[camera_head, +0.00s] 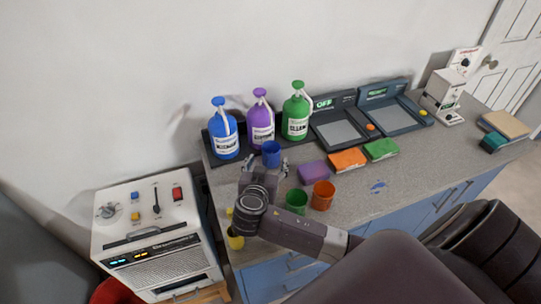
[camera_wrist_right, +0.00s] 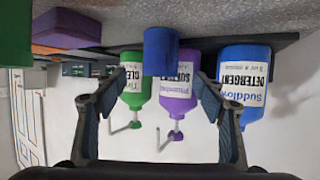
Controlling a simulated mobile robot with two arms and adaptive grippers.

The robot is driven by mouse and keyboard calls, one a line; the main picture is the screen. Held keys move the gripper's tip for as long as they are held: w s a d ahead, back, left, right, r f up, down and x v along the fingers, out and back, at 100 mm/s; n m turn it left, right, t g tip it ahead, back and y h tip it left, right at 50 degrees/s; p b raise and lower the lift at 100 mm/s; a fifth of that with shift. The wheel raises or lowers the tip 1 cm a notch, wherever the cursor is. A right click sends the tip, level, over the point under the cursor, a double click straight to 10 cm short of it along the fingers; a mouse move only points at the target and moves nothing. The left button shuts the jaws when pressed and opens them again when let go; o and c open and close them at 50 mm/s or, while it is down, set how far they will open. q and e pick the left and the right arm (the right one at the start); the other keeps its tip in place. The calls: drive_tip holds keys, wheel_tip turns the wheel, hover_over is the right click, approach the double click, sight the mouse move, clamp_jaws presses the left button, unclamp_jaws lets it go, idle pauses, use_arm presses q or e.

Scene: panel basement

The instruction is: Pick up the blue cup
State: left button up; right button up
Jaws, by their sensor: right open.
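The blue cup (camera_head: 271,153) stands on the grey counter (camera_head: 410,167), in front of the purple bottle. My right gripper (camera_head: 264,167) is open, low over the counter on the near side of the cup. In the right wrist view, which is upside down, the blue cup (camera_wrist_right: 161,50) shows between the two spread fingers of the right gripper (camera_wrist_right: 159,82). The fingers do not appear closed on it. Whether its near part is between the fingertips is hard to tell. My left gripper is not in view.
Blue (camera_head: 224,135), purple (camera_head: 261,122) and green (camera_head: 296,113) bottles stand behind the cup. A green cup (camera_head: 297,201) and an orange cup (camera_head: 323,195) stand right of my gripper. A yellow cup (camera_head: 235,240) is near the front left edge. Purple (camera_head: 313,171), orange (camera_head: 348,160) and green (camera_head: 381,149) sponges lie right.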

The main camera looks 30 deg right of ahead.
sight(272, 147)
drive_tip(key=x, duration=0.4)
drive_tip(key=shift+f, duration=0.1)
drive_tip(key=shift+p+x, duration=0.65)
drive_tip(key=shift+x, duration=1.8)
drive_tip(key=shift+c, duration=0.5)
drive_tip(key=c, duration=1.2)
drive_tip(key=shift+r, duration=0.2)
